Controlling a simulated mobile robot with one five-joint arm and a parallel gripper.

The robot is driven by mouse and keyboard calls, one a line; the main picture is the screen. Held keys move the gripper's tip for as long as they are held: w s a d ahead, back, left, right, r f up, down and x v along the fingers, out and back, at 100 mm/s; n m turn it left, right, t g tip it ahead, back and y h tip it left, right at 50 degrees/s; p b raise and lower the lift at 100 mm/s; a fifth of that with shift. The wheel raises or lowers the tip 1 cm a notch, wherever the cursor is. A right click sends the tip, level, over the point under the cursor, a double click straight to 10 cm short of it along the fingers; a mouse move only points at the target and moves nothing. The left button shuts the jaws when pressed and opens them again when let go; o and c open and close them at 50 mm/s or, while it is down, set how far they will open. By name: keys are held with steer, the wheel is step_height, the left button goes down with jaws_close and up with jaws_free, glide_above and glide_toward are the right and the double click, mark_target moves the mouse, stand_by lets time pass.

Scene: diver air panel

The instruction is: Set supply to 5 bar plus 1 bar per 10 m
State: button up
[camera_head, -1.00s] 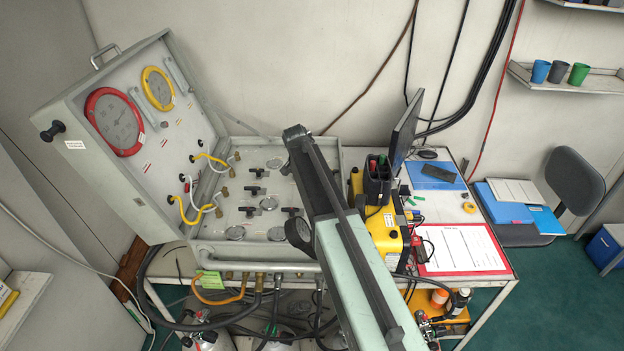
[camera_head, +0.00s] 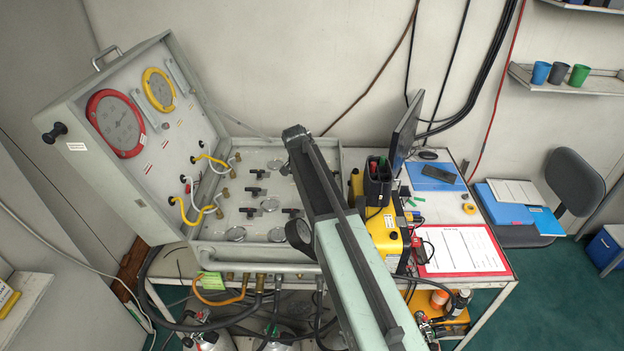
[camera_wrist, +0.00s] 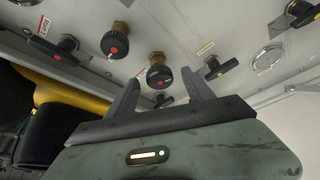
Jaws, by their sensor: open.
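The air panel is an open grey case with its lid (camera_head: 165,140) raised at the left. A red-ringed gauge (camera_head: 116,123) and a yellow-ringed gauge (camera_head: 158,89) sit in the lid; their readings are too small to tell. Black T-handles (camera_head: 257,190) and small round gauges (camera_head: 235,233) show on the base panel. In the wrist view, a black round knob with a red centre (camera_wrist: 160,73) lies beyond and between the fingertips of my gripper (camera_wrist: 160,84). My gripper is open and empty. A second, brass-collared knob (camera_wrist: 115,40) is up and left. My arm hides the panel's right part.
A yellow case (camera_head: 385,230), a monitor (camera_head: 405,125) and a red-bordered sheet (camera_head: 460,248) on the table stand right of the panel. Yellow and white hoses (camera_head: 190,212) link lid and base. A grey rail (camera_head: 255,255) runs along the front edge.

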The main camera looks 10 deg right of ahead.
steer(key=p+v, duration=0.6)
steer(key=v, duration=0.1)
steer(key=shift+s, duration=0.1)
stand_by(0.5)
